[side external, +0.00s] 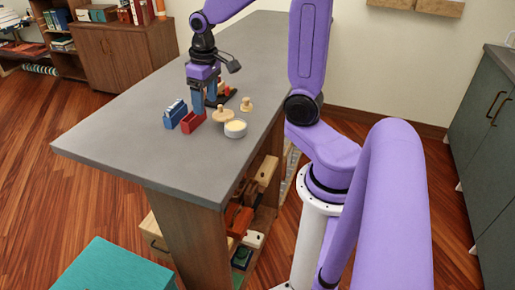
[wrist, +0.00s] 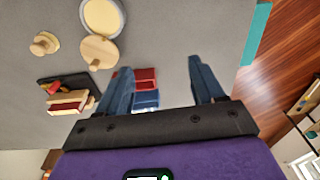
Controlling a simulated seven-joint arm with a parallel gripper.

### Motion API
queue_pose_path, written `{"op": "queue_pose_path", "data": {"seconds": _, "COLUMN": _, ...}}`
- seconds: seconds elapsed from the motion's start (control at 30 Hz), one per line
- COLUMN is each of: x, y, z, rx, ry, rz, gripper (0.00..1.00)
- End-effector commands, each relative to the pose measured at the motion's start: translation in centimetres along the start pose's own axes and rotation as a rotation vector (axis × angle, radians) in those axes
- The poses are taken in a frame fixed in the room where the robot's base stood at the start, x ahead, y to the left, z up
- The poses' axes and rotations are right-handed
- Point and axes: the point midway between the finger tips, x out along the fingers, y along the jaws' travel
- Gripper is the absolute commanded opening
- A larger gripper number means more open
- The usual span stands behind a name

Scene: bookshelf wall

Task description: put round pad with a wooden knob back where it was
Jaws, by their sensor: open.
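Two round pale wooden pieces with knobs lie on the grey counter. The larger round pad with a wooden knob (side external: 222,117) lies beside a white round dish; in the wrist view the pad (wrist: 98,52) meets or overlaps the dish's edge. The smaller knobbed piece (side external: 246,104) lies apart, behind the dish, and also shows in the wrist view (wrist: 44,43). The dish (side external: 235,128) has a cream-coloured inside (wrist: 103,17). My gripper (side external: 205,108) is open and empty, above the counter beside the larger pad; its two blue fingers (wrist: 160,66) are spread apart.
A red block-like piece (side external: 191,122) and a blue one (side external: 175,111) stand close to my gripper, at the left. A dark tray (side external: 228,101) with red and wooden pieces is behind it. The counter's front left is clear.

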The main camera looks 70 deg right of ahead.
Motion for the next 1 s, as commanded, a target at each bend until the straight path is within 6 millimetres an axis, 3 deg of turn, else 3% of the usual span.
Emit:
{"op": "queue_pose_path", "data": {"seconds": 0.2, "x": -0.1, "y": -6.0, "z": 3.4, "rx": -0.268, "ry": -0.015, "rz": -0.020, "gripper": 0.68}}
{"op": "queue_pose_path", "data": {"seconds": 0.5, "x": -0.3, "y": -11.7, "z": 10.0, "rx": -0.626, "ry": -0.034, "rz": -0.040, "gripper": 0.68}}
{"op": "queue_pose_path", "data": {"seconds": 0.8, "x": -0.4, "y": -14.1, "z": 17.1, "rx": -0.953, "ry": -0.049, "rz": -0.053, "gripper": 0.68}}
{"op": "queue_pose_path", "data": {"seconds": 1.0, "x": -0.4, "y": -14.3, "z": 19.4, "rx": -1.061, "ry": -0.053, "rz": -0.056, "gripper": 0.68}}
